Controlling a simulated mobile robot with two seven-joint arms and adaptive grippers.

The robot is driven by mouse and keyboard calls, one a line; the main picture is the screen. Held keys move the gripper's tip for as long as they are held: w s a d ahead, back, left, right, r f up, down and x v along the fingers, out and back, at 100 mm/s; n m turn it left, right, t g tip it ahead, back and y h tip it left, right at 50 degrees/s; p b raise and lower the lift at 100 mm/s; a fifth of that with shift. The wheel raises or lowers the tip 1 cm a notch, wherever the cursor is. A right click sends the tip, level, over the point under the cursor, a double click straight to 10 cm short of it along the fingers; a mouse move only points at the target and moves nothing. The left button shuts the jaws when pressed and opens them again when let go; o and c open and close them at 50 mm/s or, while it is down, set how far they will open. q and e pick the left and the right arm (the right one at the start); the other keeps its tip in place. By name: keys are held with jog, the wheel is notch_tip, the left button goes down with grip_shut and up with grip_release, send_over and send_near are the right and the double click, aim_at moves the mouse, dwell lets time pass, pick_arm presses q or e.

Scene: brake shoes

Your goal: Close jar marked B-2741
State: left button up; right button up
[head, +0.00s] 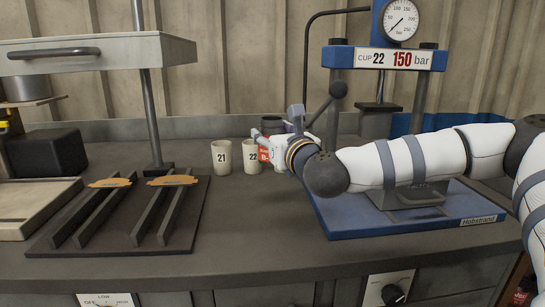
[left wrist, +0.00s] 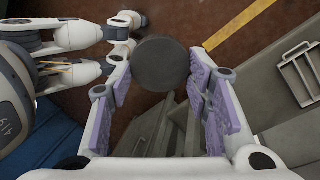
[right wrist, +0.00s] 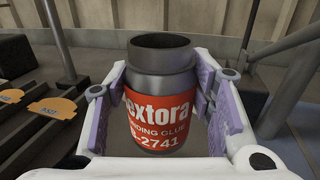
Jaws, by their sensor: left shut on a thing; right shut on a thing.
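The grey jar (right wrist: 160,85) has a red label with "2741" at its end, and its dark mouth is uncovered. It stands upright between the fingers of my right gripper (right wrist: 163,95), which is shut on it. In the head view the jar (head: 265,154) is partly hidden behind my right gripper (head: 277,143), near the back of the bench. In the left wrist view a round dark grey lid (left wrist: 161,65) is between the fingertips of my left gripper (left wrist: 160,72), which is shut on it. My left gripper is outside the head view.
Cups marked 21 (head: 221,158) and 22 (head: 252,156) stand left of the jar. A blue press (head: 440,213) with a gauge is at the right. The front middle of the bench is clear.

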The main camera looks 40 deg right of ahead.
notch_tip(320, 180, up, 4)
jog(key=shift+r, duration=0.25)
jog(key=o, duration=0.5)
jog(key=shift+c, duration=0.2)
grip_shut()
jog(key=shift+f, duration=0.1)
